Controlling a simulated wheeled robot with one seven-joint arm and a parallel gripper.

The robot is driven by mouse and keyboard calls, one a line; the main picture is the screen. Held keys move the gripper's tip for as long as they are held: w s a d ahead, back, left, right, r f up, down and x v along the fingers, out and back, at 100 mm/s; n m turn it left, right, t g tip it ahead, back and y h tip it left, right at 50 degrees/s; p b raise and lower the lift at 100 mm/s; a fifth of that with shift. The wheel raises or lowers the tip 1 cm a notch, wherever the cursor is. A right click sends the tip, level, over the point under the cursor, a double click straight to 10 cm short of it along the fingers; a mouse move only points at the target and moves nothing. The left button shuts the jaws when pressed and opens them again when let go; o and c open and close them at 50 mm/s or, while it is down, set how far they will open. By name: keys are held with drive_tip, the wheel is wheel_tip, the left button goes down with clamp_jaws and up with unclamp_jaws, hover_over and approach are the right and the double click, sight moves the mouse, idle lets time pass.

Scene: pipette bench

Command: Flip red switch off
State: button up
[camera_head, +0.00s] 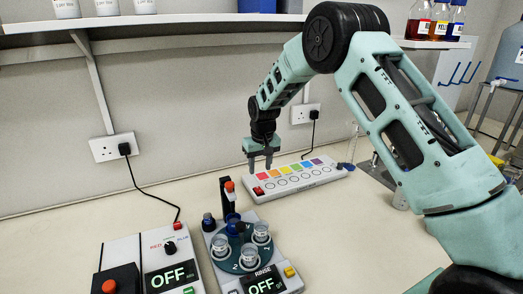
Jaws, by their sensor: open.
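A white strip (300,188) lies on the bench near the wall. It carries a row of coloured squares from red through orange, yellow, green and blue to purple, with round outlets in front of them. A red switch (258,190) sits at its left end, beside the red square (262,176). The switch's tilt is too small to tell. My gripper (260,168) points down at the strip's left end, close to the red square and behind the red switch in the picture. Its two fingers are apart with nothing between them. I cannot tell whether they touch the strip.
A device with glass cups and an OFF display (265,286) stands in front of the strip. Another OFF device (172,276) stands to its left. A black cord (150,190) runs from the left wall socket (112,147). Bottles (437,20) stand on the shelf. The bench's left back is clear.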

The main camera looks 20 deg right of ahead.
wheel_tip(320, 180, up, 9)
drive_tip(key=s+b, duration=0.1)
drive_tip(key=shift+f+b, duration=0.15)
drive_tip(key=shift+b, duration=0.2)
drive_tip(key=shift+s, duration=0.1)
drive_tip(key=s+a+r+n+g+y, duration=0.1)
drive_tip(key=s+a+n, duration=0.1)
drive_tip(key=s+a, duration=0.8)
drive_tip(key=s+a+r+n+y, duration=0.1)
drive_tip(key=s+a+r+n, duration=0.1)
drive_tip(key=s+a, duration=0.75)
drive_tip(key=s+d+f+n, duration=0.1)
drive_tip(key=s+n, duration=0.1)
drive_tip(key=s, duration=0.9)
drive_tip(key=s+d+f+n+h, duration=0.1)
drive_tip(key=s+f, duration=0.1)
drive_tip(key=s, duration=1)
drive_tip(key=shift+s+d+n+g, duration=0.2)
drive_tip(key=shift+s+n+g, duration=0.1)
drive_tip(key=shift+n, duration=0.1)
drive_tip(key=shift+f, duration=0.1)
